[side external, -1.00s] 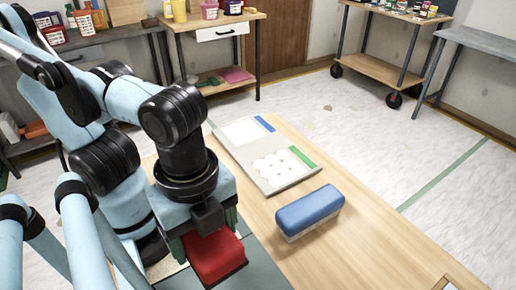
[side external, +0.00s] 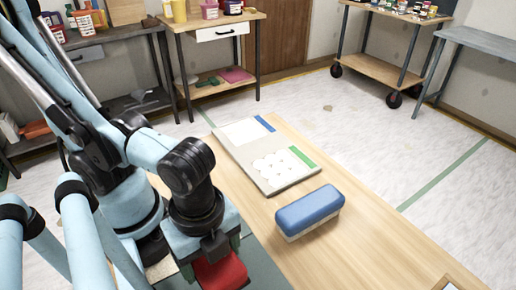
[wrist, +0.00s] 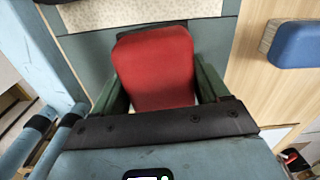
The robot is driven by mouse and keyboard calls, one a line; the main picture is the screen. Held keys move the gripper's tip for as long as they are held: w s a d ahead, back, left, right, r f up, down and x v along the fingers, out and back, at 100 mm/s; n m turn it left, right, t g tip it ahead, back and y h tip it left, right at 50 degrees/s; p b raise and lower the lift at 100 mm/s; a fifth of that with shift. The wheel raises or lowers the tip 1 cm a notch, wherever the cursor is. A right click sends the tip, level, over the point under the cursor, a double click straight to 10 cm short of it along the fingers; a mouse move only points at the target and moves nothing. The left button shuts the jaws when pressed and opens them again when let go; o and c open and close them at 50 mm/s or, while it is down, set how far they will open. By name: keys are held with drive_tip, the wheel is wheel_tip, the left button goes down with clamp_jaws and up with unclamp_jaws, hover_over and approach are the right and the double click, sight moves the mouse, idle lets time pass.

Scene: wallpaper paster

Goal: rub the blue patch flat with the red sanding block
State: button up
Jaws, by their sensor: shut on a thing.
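The red sanding block (side external: 221,273) is held in my gripper (wrist: 155,95), whose two dark green fingers are shut on its sides. In the wrist view the red block (wrist: 155,65) fills the space between the fingers. In the side view my gripper (side external: 218,255) is low over the grey-green mat (side external: 262,262) at the table's near left. I cannot tell whether the block touches the mat.
A blue-topped eraser-like block (side external: 309,209) lies on the wooden table (side external: 375,235) to the right of my gripper, and also shows in the wrist view (wrist: 295,43). A light board (side external: 290,183) with white discs lies behind it.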

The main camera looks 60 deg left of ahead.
sight(212, 267)
drive_tip(key=shift+f, duration=1.55)
drive_tip(key=shift+f, duration=0.6)
drive_tip(key=o, duration=1.1)
drive_tip(key=shift+r, duration=0.1)
